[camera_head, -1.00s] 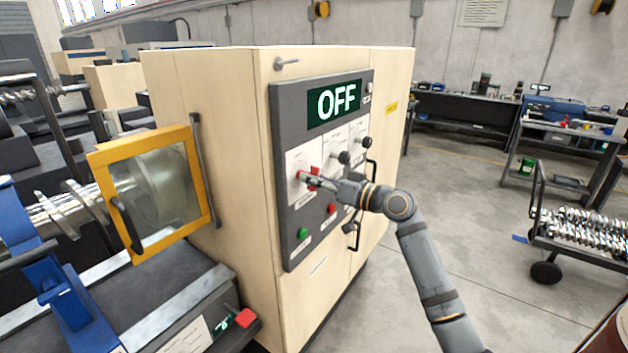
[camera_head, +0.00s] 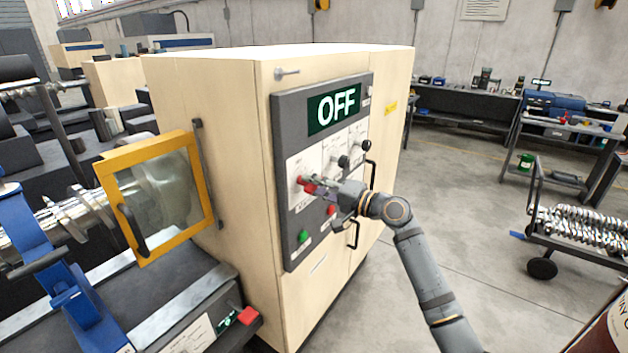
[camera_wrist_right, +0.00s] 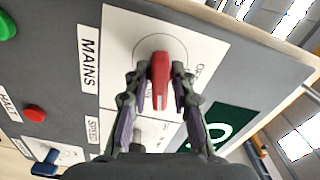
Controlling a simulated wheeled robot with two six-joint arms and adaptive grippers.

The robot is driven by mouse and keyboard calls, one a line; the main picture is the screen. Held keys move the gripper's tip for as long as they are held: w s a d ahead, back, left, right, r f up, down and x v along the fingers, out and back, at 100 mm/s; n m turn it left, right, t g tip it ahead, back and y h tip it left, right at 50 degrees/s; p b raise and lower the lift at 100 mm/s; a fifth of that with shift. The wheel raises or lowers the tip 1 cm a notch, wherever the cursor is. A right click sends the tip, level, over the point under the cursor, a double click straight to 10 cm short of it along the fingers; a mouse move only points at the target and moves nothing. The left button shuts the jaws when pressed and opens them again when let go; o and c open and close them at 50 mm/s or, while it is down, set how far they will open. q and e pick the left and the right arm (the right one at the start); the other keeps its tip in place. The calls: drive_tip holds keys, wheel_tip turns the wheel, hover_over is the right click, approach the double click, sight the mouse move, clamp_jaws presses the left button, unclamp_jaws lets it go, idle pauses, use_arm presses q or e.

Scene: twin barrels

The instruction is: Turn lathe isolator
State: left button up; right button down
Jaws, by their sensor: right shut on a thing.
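The red isolator handle (camera_head: 309,187) sits on a round base on the white MAINS plate (camera_wrist_right: 118,70) of the grey control panel (camera_head: 283,226). My right gripper (camera_head: 318,188) reaches it from the right and is shut on it. In the right wrist view the red handle (camera_wrist_right: 160,72) stands between the two fingers of my right gripper (camera_wrist_right: 158,84). The fingers hide part of the plate's lettering. The green display (camera_head: 334,108) above reads OFF. My left gripper is out of view.
Black knobs (camera_head: 366,146), a green button (camera_head: 303,236) and a red button (camera_wrist_right: 34,114) are close to the handle on the panel. The yellow-framed guard (camera_head: 147,259) stands left of the cabinet (camera_head: 205,85). A cart (camera_head: 580,256) stands right; the floor between is open.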

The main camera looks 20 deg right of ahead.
drive_tip(key=shift+m+p, duration=0.7)
drive_tip(key=shift+m, duration=0.9)
drive_tip(key=c, duration=1.3)
unclamp_jaws()
drive_tip(key=v, duration=1.2)
drive_tip(key=shift+d, duration=0.1)
